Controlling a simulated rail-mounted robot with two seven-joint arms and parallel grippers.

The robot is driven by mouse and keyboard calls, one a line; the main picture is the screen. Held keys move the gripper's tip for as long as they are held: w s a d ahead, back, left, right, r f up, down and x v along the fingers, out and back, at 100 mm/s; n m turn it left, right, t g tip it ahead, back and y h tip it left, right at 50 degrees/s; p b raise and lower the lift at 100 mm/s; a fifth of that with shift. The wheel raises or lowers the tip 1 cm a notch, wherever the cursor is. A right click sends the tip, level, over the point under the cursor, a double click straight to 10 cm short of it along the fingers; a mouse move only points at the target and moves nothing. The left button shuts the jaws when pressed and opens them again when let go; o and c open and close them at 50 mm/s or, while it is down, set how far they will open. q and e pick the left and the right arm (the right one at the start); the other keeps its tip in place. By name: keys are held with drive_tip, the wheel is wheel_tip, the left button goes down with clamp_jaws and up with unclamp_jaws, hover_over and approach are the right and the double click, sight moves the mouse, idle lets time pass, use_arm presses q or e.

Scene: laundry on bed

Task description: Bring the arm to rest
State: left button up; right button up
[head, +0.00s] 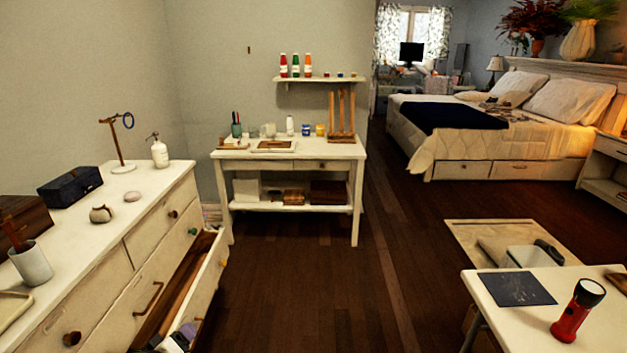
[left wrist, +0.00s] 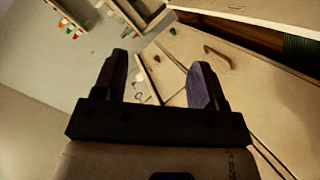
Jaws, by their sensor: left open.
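My left gripper (left wrist: 160,62) is open, with its two dark purplish fingers apart and nothing held between them. Past the fingers, the left wrist view shows a tilted pale dresser front with a bar handle (left wrist: 217,57). In the head view, a small purple and dark shape (head: 180,339) at the near end of the open drawer matches the fingers in colour, but I cannot tell whether it is the gripper or drawer contents. Most of the left arm is hidden. My right gripper is in neither view.
The white dresser (head: 160,195) on the left has an open drawer (head: 211,280) jutting out. A white desk (head: 289,153) stands against the wall. A white table (head: 520,318) with a red flashlight (head: 573,318) is at lower right. The dark floor (head: 320,290) between them is clear.

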use_arm(q)
drive_tip(key=s+d+r+m+g+p, duration=0.2)
drive_tip(key=s+d+m, duration=0.1)
drive_tip(key=s, duration=0.6)
drive_tip(key=s+d+r+m+g+y+p, duration=0.1)
drive_tip(key=s+d+r+m+p, duration=0.15)
drive_tip(key=s, duration=0.55)
drive_tip(key=s+d+r+m+g+p, duration=0.1)
drive_tip(key=s+d+r+m+g, duration=0.2)
drive_tip(key=s, duration=0.6)
drive_tip(key=s+d+f+m+g+p, duration=0.15)
drive_tip(key=s+f, duration=0.25)
drive_tip(key=s, duration=0.4)
drive_tip(key=s+d+f+g+p, duration=0.2)
drive_tip(key=s+f+p, duration=0.1)
drive_tip(key=s, duration=0.6)
wheel_tip(320, 180, up, 37)
drive_tip(key=p, duration=3.7)
drive_tip(key=shift+a+p, duration=0.25)
drive_tip(key=shift+p, duration=0.1)
drive_tip(key=shift+w+r, duration=0.1)
drive_tip(key=shift+c, duration=0.3)
